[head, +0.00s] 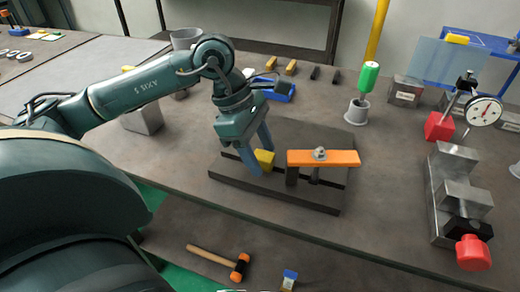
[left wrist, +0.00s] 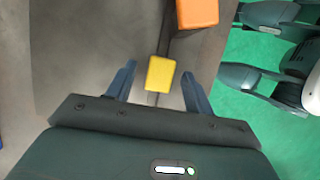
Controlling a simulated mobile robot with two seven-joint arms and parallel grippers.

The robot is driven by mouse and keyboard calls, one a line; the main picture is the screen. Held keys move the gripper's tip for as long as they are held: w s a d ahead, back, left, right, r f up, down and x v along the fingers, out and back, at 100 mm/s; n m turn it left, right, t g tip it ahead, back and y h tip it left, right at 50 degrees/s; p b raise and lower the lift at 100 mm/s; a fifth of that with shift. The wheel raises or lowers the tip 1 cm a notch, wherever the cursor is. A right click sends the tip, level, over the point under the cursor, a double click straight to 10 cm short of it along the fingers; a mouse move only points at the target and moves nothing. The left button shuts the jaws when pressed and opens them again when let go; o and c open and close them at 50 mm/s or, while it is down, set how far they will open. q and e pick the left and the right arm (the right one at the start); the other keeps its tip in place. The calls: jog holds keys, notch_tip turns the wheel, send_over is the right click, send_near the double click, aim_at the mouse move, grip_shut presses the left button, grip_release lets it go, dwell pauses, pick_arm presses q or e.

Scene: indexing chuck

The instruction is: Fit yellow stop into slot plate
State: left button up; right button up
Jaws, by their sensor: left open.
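The yellow stop (head: 264,160) is a small block at the slot plate (head: 330,201), a dark plate with grooves lying on the bench. In the left wrist view the yellow stop (left wrist: 160,74) sits over the line of a dark slot; I cannot tell whether it is seated in it. My left gripper (head: 257,160) is open, its two blue fingers on either side of the stop. In the left wrist view my left gripper (left wrist: 159,85) shows gaps between both fingers and the stop. My right gripper is not in view.
An orange clamp bar (head: 335,158) with a bolt stands on the plate right of the stop. A mallet (head: 215,262) lies near the front edge. A green-handled tool (head: 368,78), a dial gauge (head: 483,112) and a metal vise (head: 452,195) stand to the right.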

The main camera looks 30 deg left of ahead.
pick_arm(q)
jog(key=v, duration=1.3)
jog(key=shift+p, duration=0.35)
